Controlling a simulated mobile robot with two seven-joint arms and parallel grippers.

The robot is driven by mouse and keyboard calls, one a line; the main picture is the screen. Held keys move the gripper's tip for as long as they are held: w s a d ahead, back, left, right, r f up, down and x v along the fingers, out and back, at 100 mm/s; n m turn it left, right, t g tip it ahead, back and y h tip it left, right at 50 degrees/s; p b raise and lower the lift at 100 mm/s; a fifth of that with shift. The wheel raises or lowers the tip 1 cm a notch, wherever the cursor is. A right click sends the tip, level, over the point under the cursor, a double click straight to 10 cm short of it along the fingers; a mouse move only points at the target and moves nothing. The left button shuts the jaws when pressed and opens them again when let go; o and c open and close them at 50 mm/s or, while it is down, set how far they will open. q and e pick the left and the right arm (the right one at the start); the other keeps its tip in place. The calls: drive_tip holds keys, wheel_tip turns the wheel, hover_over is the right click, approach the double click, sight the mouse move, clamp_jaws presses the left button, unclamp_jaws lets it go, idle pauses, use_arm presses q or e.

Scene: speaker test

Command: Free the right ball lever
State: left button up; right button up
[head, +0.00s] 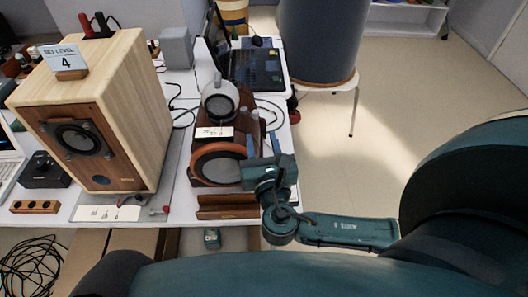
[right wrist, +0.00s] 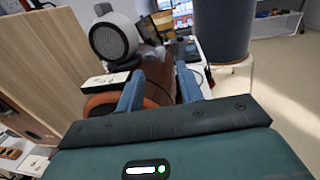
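A small red ball lever (head: 166,209) shows at the front edge of the grey plate under the large wooden speaker, left of my right gripper. I cannot make out a second ball lever clearly. My right gripper (head: 260,146) is over the table's right side, beside a brown wooden stand that carries an orange-ringed speaker (head: 218,166) and a round grey-white speaker (head: 220,102). In the right wrist view its blue fingers (right wrist: 160,90) stand apart, with brown wood seen between and beyond them. I see no held thing. My left gripper is not in view.
The large wooden speaker (head: 140,95) with a "SET LEVEL 4" card stands on the left. A laptop (head: 256,68) and cables lie behind the stand. A dark round bin (head: 320,40) stands on a white stool. A wooden tray (head: 228,206) lies at the table's front edge.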

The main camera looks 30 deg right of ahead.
drive_tip(key=shift+v, duration=1.35)
